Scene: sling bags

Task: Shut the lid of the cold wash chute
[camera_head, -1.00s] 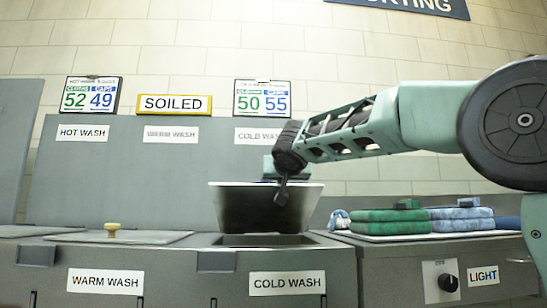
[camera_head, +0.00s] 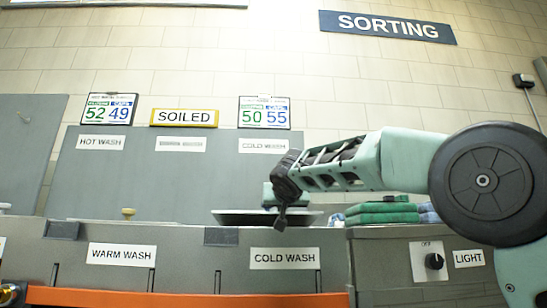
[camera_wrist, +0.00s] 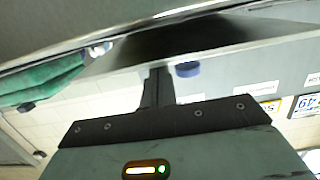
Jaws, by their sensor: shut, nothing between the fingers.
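The cold wash chute's lid (camera_head: 245,217) is a dark grey slab above the counter, over the COLD WASH label (camera_head: 284,258). It looks partly raised, seen as a thin, nearly edge-on strip; the chute opening is hidden behind the front edge. My gripper (camera_head: 281,221) is shut and empty, pointing down at the lid's near side; whether it touches the lid is unclear. In the wrist view my gripper's dark finger (camera_wrist: 158,86) shows near a dark panel. A small blue knob-like piece (camera_wrist: 187,69) is beside the finger.
Folded green towels (camera_head: 382,213) lie to the right of the chute. A black dial (camera_head: 434,261) is on the right cabinet front. An orange rail (camera_head: 190,299) runs along the counter's lower front.

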